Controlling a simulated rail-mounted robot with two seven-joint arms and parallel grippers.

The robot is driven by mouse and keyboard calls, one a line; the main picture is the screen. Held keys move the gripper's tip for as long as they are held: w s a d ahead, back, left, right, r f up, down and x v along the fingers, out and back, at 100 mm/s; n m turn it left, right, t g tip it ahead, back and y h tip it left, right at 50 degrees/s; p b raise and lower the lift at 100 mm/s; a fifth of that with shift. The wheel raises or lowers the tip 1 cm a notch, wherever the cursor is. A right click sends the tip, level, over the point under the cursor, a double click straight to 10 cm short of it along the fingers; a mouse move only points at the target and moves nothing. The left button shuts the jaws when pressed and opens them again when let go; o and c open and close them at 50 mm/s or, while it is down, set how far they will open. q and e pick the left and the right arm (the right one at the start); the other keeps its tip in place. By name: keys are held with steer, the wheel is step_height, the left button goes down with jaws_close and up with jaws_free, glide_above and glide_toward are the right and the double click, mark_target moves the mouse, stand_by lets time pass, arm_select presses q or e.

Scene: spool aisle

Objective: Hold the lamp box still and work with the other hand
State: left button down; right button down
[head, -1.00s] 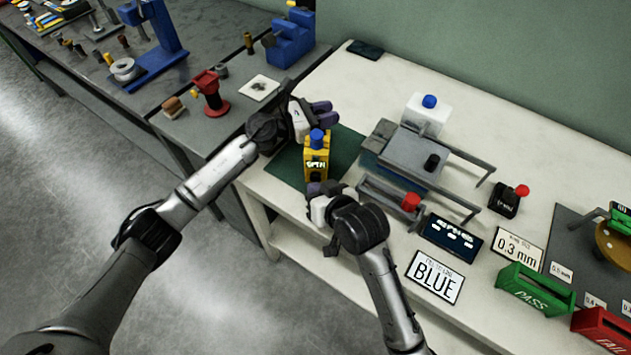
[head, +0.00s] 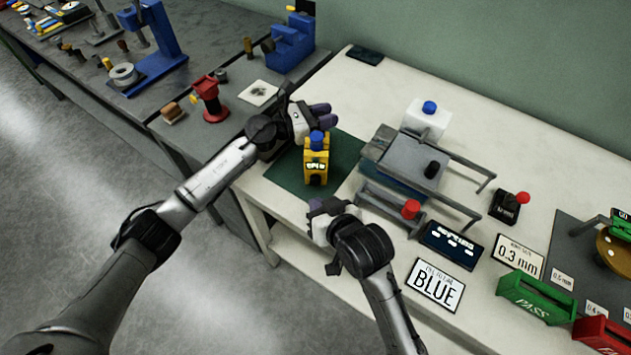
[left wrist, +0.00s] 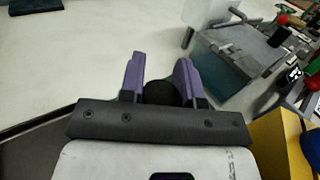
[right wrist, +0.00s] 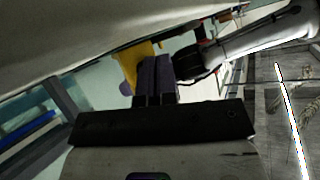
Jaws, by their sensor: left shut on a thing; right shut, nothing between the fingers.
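The yellow lamp box (head: 317,170) stands on a dark green mat (head: 343,160) at the near left of the white bench, with a blue knob on top and a lit, OPEN-like sign on its front. My left gripper (head: 321,111) is just behind the box. In the left wrist view, its purple fingers are shut on a dark round thing (left wrist: 160,93); whether this belongs to the box is unclear. The box's yellow side (left wrist: 275,145) shows at lower right there. My right gripper (head: 325,206) is shut and empty, in front of the box and apart from it.
Right of the mat stands a grey-topped fixture (head: 410,158) with rails and a red knob. A white bottle (head: 425,124) is behind it. A BLUE card (head: 435,285), green PASS bin (head: 536,298) and red FAIL bin (head: 603,334) lie further right.

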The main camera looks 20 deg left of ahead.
arm_select(q)
steer(key=shift+s+d+f, duration=0.1)
steer(key=shift+f, duration=0.1)
arm_select(e)
steer(key=shift+s+d, duration=0.15)
steer(key=shift+s, duration=0.8)
arm_select(q)
steer(key=shift+r, duration=0.1)
steer(key=c, duration=1)
jaws_free()
steer(key=shift+s, duration=0.1)
arm_select(e)
steer(key=shift+s, duration=0.1)
arm_select(q)
steer(key=shift+o, duration=1.2)
steer(key=shift+r, duration=0.15)
